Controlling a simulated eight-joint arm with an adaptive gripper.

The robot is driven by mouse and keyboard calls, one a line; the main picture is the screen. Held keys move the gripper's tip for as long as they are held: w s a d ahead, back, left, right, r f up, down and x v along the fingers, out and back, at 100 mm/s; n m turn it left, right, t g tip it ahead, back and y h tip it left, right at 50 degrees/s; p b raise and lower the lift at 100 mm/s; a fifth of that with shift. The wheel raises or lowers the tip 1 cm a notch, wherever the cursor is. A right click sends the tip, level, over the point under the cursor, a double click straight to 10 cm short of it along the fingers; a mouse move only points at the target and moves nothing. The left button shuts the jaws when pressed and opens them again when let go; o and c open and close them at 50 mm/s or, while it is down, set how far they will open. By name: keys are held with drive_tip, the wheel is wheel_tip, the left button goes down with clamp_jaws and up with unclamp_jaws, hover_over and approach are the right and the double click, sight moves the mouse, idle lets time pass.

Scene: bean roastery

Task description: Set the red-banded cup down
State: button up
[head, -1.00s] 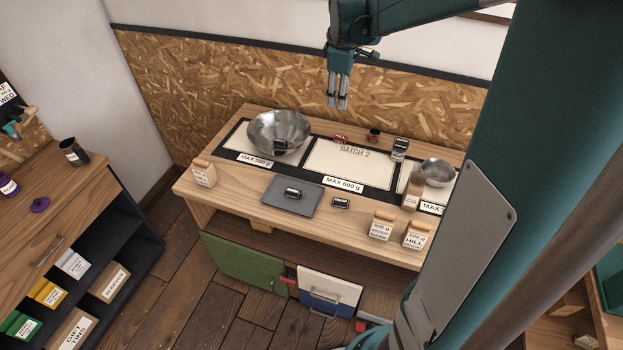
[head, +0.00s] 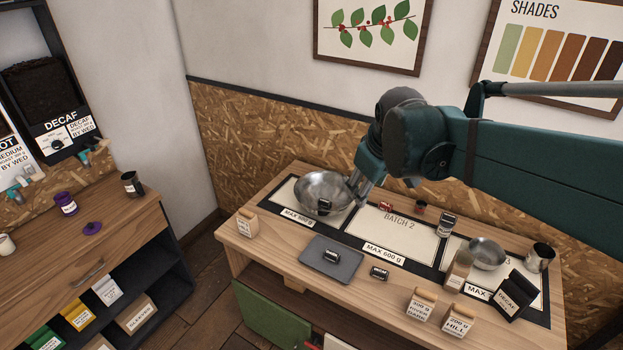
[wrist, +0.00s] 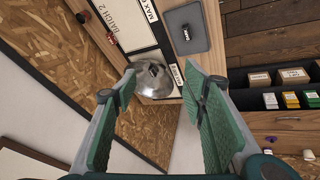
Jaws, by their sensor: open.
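My gripper (head: 357,195) hangs by the right rim of the steel bowl (head: 310,188) in the head view. In the wrist view my gripper (wrist: 160,93) is open, its green fingers apart with nothing between their tips. The bowl (wrist: 143,82) shows beyond them, with a dark labelled item (wrist: 153,70) in it. A small dark cup with red on it (head: 420,207) stands at the back of the BATCH 2 area; it may be the red-banded cup, but it is too small to be sure. A red item (head: 387,207) lies left of it.
A grey mat (head: 345,262) with a dark labelled item lies in front of the bowl. A smaller bowl (head: 488,252), a metal cup (head: 540,258) and several labelled packets stand to the right. The BATCH 2 sheet (head: 400,236) is mostly clear.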

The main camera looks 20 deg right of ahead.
drive_tip(key=s+a+f+m+t, duration=0.1)
drive_tip(key=s+a+f+m, duration=0.1)
drive_tip(key=s+a, duration=0.2)
drive_tip(key=s+a+f+m+t+y, duration=0.1)
drive_tip(key=s+a, duration=0.4)
drive_tip(key=s, duration=0.5)
drive_tip(key=shift+s+f+m, duration=0.4)
drive_tip(key=shift+f+m, duration=0.3)
drive_tip(key=shift+m, duration=0.1)
drive_tip(key=shift+a+f, duration=0.1)
